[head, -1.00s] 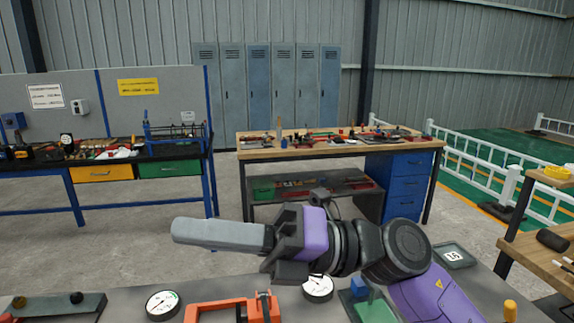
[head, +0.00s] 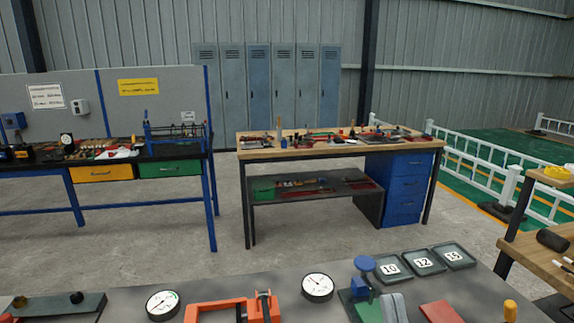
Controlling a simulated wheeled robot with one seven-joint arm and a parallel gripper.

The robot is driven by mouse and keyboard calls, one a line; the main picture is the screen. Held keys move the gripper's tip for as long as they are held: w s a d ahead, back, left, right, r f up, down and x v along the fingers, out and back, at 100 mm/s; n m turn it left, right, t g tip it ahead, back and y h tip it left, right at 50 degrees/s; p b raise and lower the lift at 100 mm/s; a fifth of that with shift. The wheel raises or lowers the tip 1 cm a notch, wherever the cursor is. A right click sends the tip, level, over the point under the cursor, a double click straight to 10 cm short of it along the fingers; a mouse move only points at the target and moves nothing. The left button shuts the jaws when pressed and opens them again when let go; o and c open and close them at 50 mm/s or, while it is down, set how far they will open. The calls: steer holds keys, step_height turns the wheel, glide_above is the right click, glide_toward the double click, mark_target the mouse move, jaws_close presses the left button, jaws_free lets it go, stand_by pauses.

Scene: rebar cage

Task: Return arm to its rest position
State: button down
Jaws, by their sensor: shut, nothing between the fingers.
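Only the light grey fingertips of my gripper (head: 395,308) show, at the bottom edge of the head view, right of centre. They are shut with nothing between them. They rise in front of the grey near bench (head: 260,285), beside a green block (head: 367,311) and a blue knob (head: 365,263). The rest of my arm is out of view below the frame.
A wooden workbench (head: 340,148) stands beyond open floor.

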steer(key=s+d+f+m+g+h, duration=0.2)
steer(key=s+d+f+g, duration=0.1)
steer(key=s+f, duration=0.3)
steer(key=s+d+f+m+g+h, duration=0.1)
steer(key=s+d+f+m+g, duration=0.2)
steer(key=f, duration=0.5)
steer(key=s+f+n+g, duration=0.1)
steer(key=s+f, duration=0.3)
steer(key=s, duration=0.4)
steer(key=s+d+f+n+g, duration=0.1)
steer(key=s+f+g, duration=0.3)
steer(key=s, duration=0.5)
steer(key=shift+d+f+y, duration=0.2)
steer(key=shift+f+y, duration=0.1)
steer(key=shift+f, duration=0.2)
